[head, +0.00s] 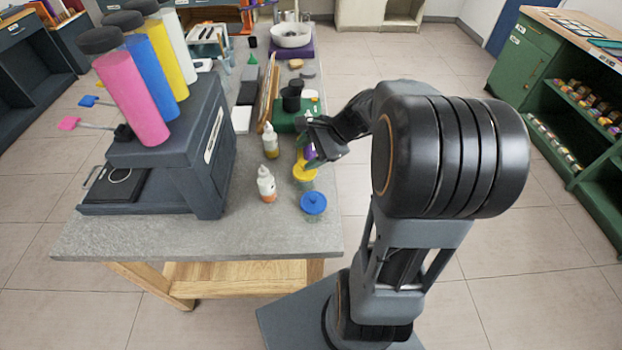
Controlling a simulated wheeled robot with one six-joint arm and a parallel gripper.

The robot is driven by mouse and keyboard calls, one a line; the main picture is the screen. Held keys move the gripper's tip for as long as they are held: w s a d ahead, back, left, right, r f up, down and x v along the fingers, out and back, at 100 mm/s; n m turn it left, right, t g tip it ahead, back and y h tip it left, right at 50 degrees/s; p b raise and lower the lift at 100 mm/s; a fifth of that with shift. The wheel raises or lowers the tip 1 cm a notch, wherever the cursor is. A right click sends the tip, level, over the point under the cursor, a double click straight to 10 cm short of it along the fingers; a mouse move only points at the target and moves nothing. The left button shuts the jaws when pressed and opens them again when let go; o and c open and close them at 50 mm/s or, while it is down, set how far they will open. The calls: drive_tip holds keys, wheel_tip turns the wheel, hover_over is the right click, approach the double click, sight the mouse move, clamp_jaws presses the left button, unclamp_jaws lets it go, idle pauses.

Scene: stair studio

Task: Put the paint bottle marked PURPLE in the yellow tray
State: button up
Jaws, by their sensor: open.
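My gripper (312,148) is over the right side of the grey worktop, its jaws open. A small purple patch (309,153) shows at the jaws, mostly hidden by them; it may be the purple paint bottle, but I cannot read a label or tell whether it stands between the fingers. A white-capped bottle with orange contents (267,187) and one with yellow contents (270,142) stand upright to the left. A yellow-lidded jar (304,172) is just below the gripper, with more yellow behind it. I cannot make out a yellow tray for certain.
A blue-lidded jar (313,204) stands near the front right edge of the worktop (200,242). A dark dispenser stand (180,160) with tall coloured bottles fills the left. A green box (285,121) with black cups is behind. The front of the worktop is clear.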

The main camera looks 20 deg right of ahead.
drive_tip(key=s+a+n+h, duration=0.2)
drive_tip(key=s+n, duration=0.3)
drive_tip(key=n, duration=0.3)
drive_tip(key=s+a+r+n+h, duration=0.1)
drive_tip(key=s+a+n+h, duration=0.2)
drive_tip(key=n, duration=0.6)
drive_tip(key=s+h, duration=0.2)
drive_tip(key=s, duration=0.1)
drive_tip(key=shift+r+g, duration=0.15)
drive_tip(key=shift+g, duration=0.15)
drive_tip(key=shift+s, duration=0.1)
drive_tip(key=shift+r+p, duration=0.85)
drive_tip(key=shift+r, duration=0.25)
